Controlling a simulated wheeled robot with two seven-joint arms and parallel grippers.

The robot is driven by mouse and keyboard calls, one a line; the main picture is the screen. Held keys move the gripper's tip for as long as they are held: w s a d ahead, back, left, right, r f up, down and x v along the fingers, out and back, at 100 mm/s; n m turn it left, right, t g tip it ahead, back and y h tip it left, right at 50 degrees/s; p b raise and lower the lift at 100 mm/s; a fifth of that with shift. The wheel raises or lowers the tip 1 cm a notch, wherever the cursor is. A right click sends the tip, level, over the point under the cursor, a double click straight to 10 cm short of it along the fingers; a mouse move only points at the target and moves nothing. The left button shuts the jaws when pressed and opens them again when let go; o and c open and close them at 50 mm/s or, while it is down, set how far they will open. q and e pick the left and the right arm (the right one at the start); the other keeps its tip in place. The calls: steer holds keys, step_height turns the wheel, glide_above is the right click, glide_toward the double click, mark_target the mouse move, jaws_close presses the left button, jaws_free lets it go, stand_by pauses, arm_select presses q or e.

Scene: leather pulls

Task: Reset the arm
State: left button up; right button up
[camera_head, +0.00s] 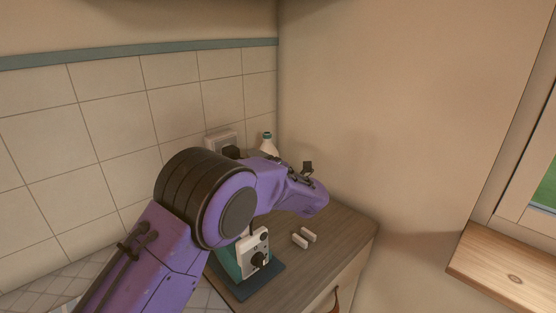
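My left arm (240,205), purple with a dark ribbed joint, comes in from the lower left and reaches over a wooden counter (335,235). Its far end stands above the back part of the counter. A small dark piece (308,168) sticks up near that end; I cannot tell whether it is part of the gripper. The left gripper's fingers cannot be made out, and no held object shows. My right arm and gripper are not in view.
A teal and white appliance (254,250) stands on a dark mat under my arm. A leather pull (337,299) hangs on the counter front. A window sill (510,270) is right.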

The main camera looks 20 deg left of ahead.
mark_target(236, 155)
arm_select(q)
steer(key=p+x, duration=0.3)
steer(key=x, duration=0.7)
steer(key=shift+a, duration=0.2)
steer(key=shift+d, duration=0.25)
